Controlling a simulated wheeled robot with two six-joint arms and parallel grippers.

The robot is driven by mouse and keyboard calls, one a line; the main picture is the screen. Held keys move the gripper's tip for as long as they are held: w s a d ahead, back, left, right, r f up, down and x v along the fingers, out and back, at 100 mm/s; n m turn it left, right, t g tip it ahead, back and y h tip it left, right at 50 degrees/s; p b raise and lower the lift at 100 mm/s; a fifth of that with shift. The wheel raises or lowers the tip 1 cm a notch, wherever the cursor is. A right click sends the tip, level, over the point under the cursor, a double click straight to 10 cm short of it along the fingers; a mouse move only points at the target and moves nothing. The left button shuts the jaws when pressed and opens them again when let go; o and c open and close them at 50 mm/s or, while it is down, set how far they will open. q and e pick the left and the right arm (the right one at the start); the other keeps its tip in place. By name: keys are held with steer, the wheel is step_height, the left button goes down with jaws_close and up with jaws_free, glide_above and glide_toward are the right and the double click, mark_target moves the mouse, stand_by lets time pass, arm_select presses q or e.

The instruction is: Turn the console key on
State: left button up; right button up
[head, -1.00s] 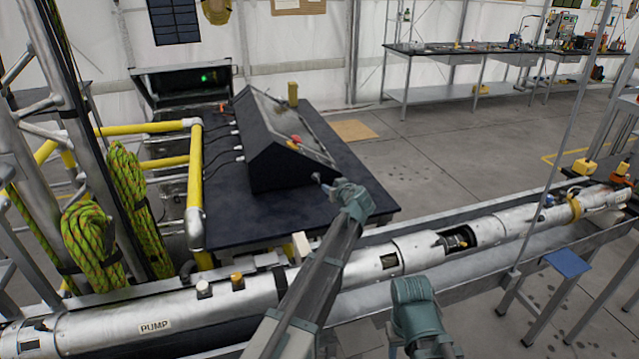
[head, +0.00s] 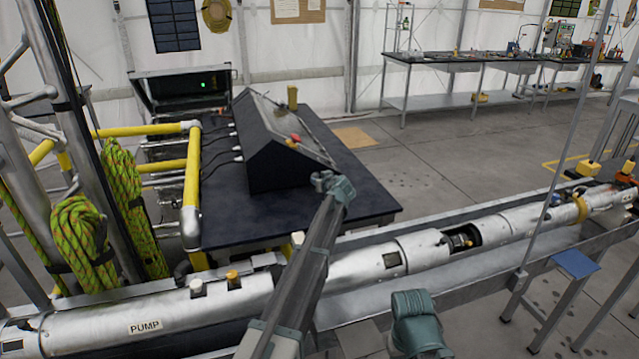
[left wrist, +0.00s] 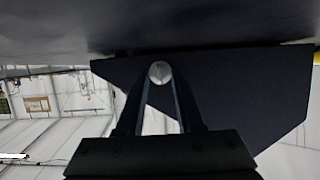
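The console (head: 275,165) is a dark sloped box on a black table. A small round silvery knob (left wrist: 159,72), which looks like the key, shows on its dark end face in the left wrist view. My left gripper (head: 319,180) is at that end of the console; the key is hidden behind it in the head view. In the left wrist view my left gripper (left wrist: 160,85) has a gap between its fingers, with the knob at the tips. Contact is unclear. Of my right arm only a teal link shows, low in the head view.
A red button (head: 295,138) and a yellow post (head: 292,97) are on the console. A long silver pipe marked PUMP (head: 350,272) crosses in front. Yellow rails (head: 192,165) and green ropes stand left.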

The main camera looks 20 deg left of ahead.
arm_select(q)
jaws_close()
stand_by(1.4)
